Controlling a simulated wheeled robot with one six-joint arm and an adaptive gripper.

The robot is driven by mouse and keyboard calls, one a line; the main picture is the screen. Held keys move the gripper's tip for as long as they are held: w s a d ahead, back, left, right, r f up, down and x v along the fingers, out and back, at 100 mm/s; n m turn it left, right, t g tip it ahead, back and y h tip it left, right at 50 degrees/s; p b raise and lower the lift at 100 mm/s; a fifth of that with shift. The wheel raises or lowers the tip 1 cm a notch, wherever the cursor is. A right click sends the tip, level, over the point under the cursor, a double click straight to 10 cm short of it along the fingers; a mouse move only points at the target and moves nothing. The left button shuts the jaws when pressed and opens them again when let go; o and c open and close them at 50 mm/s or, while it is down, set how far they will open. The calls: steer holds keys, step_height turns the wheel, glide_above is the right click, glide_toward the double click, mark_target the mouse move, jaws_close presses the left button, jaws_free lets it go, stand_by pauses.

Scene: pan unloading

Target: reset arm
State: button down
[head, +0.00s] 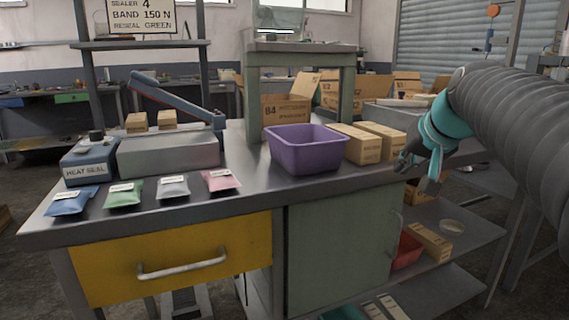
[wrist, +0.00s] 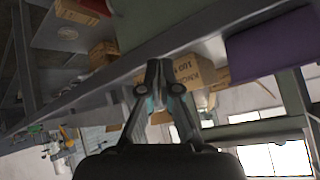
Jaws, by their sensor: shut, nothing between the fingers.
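My gripper (head: 420,170) is at the right end of the workbench (head: 265,205) in the head view, beside the small cardboard boxes. It is shut and empty. In the wrist view my gripper (wrist: 157,66) shows with its fingers together, the bench edge and a cardboard box (wrist: 190,72) beyond it. My grey arm comes in from the right side of the head view.
A purple bin (head: 306,150) stands mid-bench, with cardboard boxes (head: 366,142) to its right. A heat sealer (head: 165,150) and several coloured pouches (head: 122,194) are on the left. Open shelves (head: 450,235) hold boxes and a red bin below my gripper.

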steer(key=s+a+f+n+g, duration=0.1)
steer(key=s+a+f, duration=0.2)
steer(key=s+f, duration=0.8)
steer(key=s+a+f+n+g+h, duration=0.1)
steer(key=s+a+f, duration=0.3)
steer(key=s+f, duration=0.8)
steer(key=shift+s+a+f+n+g, duration=0.15)
steer(key=shift+s+a+n+g, duration=0.2)
steer(key=shift+g, duration=0.35)
steer(key=c, duration=1.9)
jaws_free()
